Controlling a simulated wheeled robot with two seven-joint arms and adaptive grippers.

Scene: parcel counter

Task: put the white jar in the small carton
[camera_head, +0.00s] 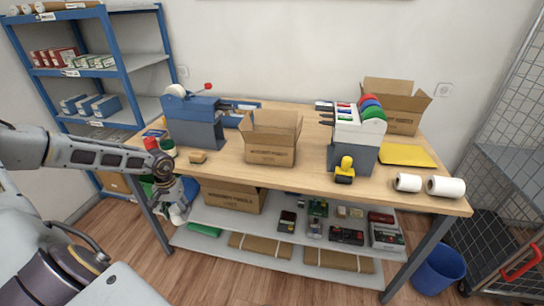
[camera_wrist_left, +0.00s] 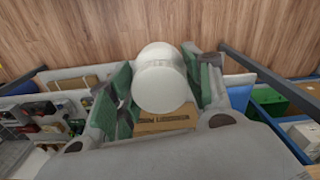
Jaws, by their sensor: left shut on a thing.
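The white jar (camera_wrist_left: 162,82) is between the green-padded fingers of my left gripper (camera_head: 176,203), which is shut on it. In the head view the jar (camera_head: 177,216) shows only in part, below the fingers. The gripper is in front of the table's left end, lower than the tabletop. The small carton (camera_head: 270,153) stands open on the middle of the table, to the right of the gripper, with its flaps up. Its inside is mostly hidden by the front wall. My right gripper is not in view.
A blue-grey tape dispenser (camera_head: 196,130) stands on the table (camera_head: 310,177) left of the carton. A grey holder (camera_head: 352,150) and a yellow-handled stamp (camera_head: 345,170) are to its right. A larger open carton (camera_head: 402,118) is at the back right. The lower shelf (camera_head: 270,222) holds boxes.

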